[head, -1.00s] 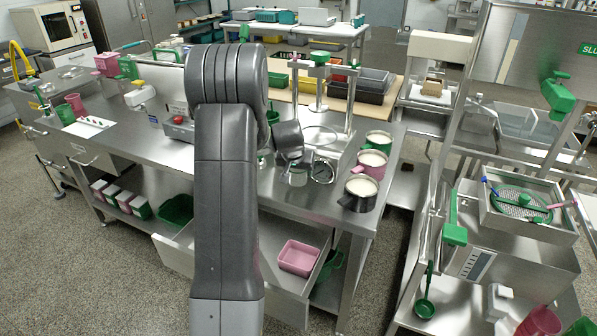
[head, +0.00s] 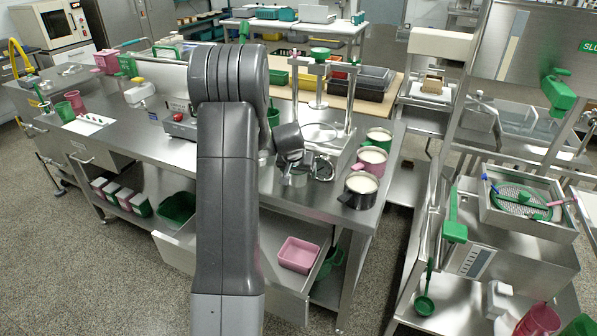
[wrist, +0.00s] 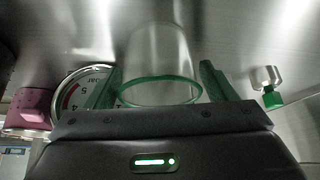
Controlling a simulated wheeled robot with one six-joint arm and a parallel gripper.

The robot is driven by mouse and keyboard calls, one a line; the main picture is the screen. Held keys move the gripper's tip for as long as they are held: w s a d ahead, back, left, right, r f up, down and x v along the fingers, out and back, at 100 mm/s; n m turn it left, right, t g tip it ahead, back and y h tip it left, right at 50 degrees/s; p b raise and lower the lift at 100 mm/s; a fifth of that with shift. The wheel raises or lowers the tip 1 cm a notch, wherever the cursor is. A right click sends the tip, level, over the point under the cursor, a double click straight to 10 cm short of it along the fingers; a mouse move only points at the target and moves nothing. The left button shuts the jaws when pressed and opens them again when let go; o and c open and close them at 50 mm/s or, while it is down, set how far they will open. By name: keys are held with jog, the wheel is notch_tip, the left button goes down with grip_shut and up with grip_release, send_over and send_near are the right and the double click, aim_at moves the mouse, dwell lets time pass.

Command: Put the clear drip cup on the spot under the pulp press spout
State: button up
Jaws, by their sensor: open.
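In the wrist view the clear drip cup (wrist: 160,58), with a green rim, stands between the two green-tipped fingers of my gripper (wrist: 160,88). The fingers are open, with a gap visible on each side of the cup. In the head view my wrist is low over the steel bench near the press frame (head: 350,90), and my arm hides most of the gripper.
A round pressure gauge (wrist: 85,92) is close beside the left finger; it also shows in the head view (head: 323,168). A small green-and-silver fitting (wrist: 268,88) is right of the fingers. Black (head: 361,190), pink (head: 371,162) and green (head: 378,136) pots line the bench's right edge.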

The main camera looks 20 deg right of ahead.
jog(key=v, duration=1.2)
jog(key=shift+r, duration=0.15)
